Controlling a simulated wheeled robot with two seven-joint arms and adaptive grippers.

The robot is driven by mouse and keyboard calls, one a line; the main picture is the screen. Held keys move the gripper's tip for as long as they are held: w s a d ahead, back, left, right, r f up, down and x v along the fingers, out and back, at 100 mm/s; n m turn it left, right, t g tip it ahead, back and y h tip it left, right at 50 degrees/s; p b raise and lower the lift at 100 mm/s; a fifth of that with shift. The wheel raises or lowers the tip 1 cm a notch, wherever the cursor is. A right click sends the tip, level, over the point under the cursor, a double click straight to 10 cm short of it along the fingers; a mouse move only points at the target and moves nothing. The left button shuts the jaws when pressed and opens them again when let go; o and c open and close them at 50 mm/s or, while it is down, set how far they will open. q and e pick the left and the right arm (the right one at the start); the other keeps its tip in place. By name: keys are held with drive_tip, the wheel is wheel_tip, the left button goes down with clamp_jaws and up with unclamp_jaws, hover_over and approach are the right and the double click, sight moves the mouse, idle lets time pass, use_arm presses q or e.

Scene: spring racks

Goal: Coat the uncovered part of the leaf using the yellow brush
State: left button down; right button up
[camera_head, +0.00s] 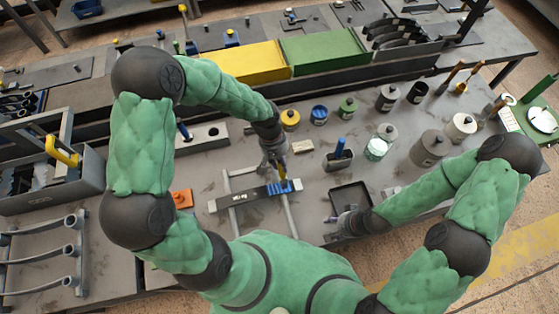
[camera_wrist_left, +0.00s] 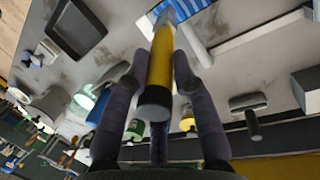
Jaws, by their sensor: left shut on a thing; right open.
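The leaf (camera_head: 235,200) is a dark flat bar with white lettering, lying across two light rails on the bench. Blue coating (camera_head: 286,187) covers its right part in the head view; the left part is dark. My left gripper (camera_head: 279,168) is shut on the yellow brush (camera_head: 282,175), over the leaf's right part. In the left wrist view the yellow brush handle (camera_wrist_left: 159,65) sits between the fingers, tip pointing toward the blue surface. I cannot tell whether its tip touches. My right gripper (camera_head: 338,226) is open and empty, low beside the black tray (camera_head: 371,207).
A grey holder (camera_head: 340,160) with a blue-handled brush stands right of the leaf. Several jars and cans, including a grey can (camera_head: 428,150), stand further right. An orange block (camera_head: 182,199) lies left of the leaf. Yellow and green boxes (camera_head: 320,52) line the back.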

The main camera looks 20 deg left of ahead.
use_arm(q)
drive_tip(key=shift+w+d+r+p, duration=0.15)
drive_tip(key=shift+r+p, duration=0.6)
drive_tip(key=shift+r, duration=0.55)
drive_tip(key=shift+w+d+r+p, duration=0.15)
drive_tip(key=shift+r+p, duration=0.55)
drive_tip(key=shift+r, duration=0.6)
